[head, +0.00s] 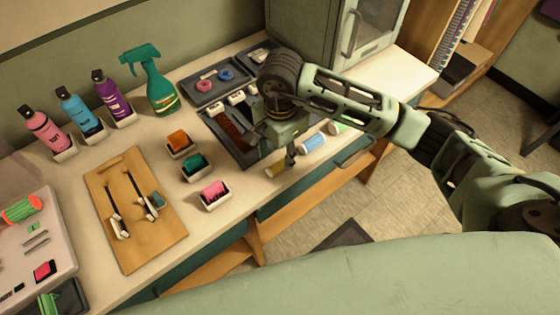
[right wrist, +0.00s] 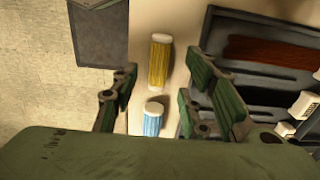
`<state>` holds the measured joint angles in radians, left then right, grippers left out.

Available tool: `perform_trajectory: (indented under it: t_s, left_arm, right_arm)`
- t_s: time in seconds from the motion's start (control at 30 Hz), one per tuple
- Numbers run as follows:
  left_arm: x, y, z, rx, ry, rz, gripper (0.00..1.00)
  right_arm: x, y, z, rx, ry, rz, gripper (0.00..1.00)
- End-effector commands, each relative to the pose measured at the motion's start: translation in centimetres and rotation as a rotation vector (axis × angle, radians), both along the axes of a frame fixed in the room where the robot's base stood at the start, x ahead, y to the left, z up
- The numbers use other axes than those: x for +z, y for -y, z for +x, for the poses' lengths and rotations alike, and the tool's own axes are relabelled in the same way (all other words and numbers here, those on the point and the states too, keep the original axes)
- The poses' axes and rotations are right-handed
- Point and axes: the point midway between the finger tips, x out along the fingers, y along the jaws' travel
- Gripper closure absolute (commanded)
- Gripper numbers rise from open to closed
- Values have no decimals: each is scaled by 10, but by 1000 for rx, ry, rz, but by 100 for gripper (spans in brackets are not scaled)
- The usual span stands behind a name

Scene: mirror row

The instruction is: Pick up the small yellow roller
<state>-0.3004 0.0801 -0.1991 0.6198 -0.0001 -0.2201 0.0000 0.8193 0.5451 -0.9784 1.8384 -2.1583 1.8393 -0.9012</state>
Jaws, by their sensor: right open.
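The small yellow roller (head: 275,168) lies near the front edge of the counter, with pale ends. In the right wrist view the yellow roller (right wrist: 160,62) shows between and beyond the finger lines, untouched. My right gripper (head: 281,148) points down over the counter beside the yellow roller and partly hides the dark tray behind. The right wrist view shows its fingers (right wrist: 162,98) spread apart with nothing held. A blue roller (head: 313,143) lies to the right of the yellow one; it also shows in the right wrist view (right wrist: 153,119). My left gripper is not in view.
A dark tray (right wrist: 265,88) lies close beside the rollers. A green roller (head: 337,128) lies farther right. Small boxes with pink (head: 214,197), green (head: 195,166) and orange (head: 180,143) contents stand to the left. A wooden board (head: 162,240) and several bottles are farther left.

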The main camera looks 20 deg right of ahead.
Motion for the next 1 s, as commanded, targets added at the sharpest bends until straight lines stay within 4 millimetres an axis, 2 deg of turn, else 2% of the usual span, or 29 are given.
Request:
perform_trajectory:
  t_s: [0.03,0.2,0.5,0.9,1.0]
  left_arm:
    - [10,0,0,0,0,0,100]
    - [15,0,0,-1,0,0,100]
    - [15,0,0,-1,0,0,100]
    - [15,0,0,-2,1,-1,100]
    - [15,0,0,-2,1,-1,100]
  right_arm:
    - [-5,-1,-3,-2,-8,-1,58]
    - [-29,-1,-3,-1,-4,1,58]
    - [-35,-1,-2,0,0,1,58]
    - [-35,-1,-2,0,-1,2,94]
    - [-35,-1,-2,0,-1,2,99]
